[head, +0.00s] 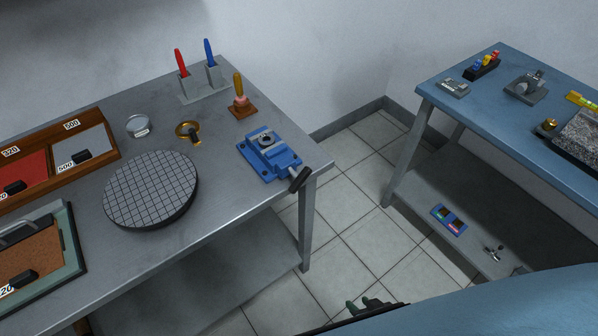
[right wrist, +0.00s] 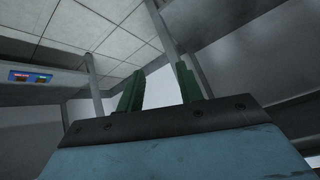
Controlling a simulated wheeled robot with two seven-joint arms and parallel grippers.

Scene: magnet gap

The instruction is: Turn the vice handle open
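The blue vice (head: 270,158) stands at the right end of the grey workbench, near its front right corner. A small dark round part (head: 265,140) shows at its jaws. Its black handle (head: 299,179) sits at the end of a pale screw and sticks out past the bench edge. My right gripper (head: 368,302) is at the bottom of the head view, below and to the right of the vice and apart from it. In the right wrist view its green fingers (right wrist: 160,70) are spread with nothing between them. The vice is not in that view. My left gripper is out of view.
A round gridded plate (head: 150,188), a brass piece (head: 188,130) and a wooden-handled tool (head: 239,100) stand on the grey bench (head: 225,195). Tiled floor (head: 350,215) lies between it and the blue table (head: 480,110). The blue table carries several tools.

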